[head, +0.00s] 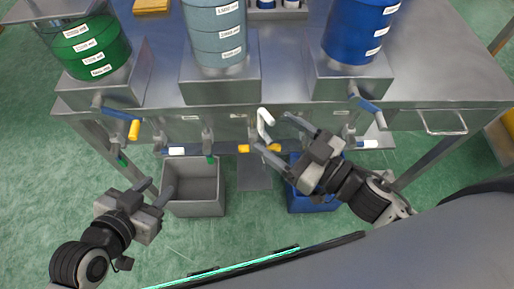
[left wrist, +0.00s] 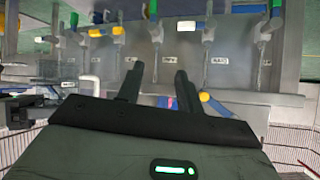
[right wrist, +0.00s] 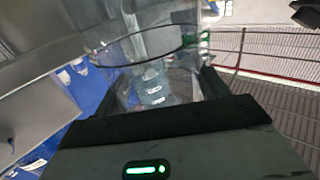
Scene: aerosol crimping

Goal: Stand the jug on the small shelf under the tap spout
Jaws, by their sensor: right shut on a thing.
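The jug (right wrist: 150,75) is a clear, see-through vessel with a dark rim line, between my right gripper's fingers in the right wrist view. My right gripper (head: 272,131) is shut on it, in front of the table below the middle tank. The jug's outline is hard to make out in the head view. A white bent lever (head: 265,122) is just beyond the right fingers. A narrow dark grey plate (head: 254,174) lies below, between two bins; I cannot tell if it is the small shelf. My left gripper (head: 153,190) is open and empty, left of the grey bin; its fingers (left wrist: 158,86) are apart.
A green tank (head: 90,45), a grey-blue tank (head: 215,35) and a blue tank (head: 358,30) stand on the steel table (head: 440,60). Several taps with coloured levers line its front. A grey bin (head: 195,205) and a blue bin (head: 312,203) stand below.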

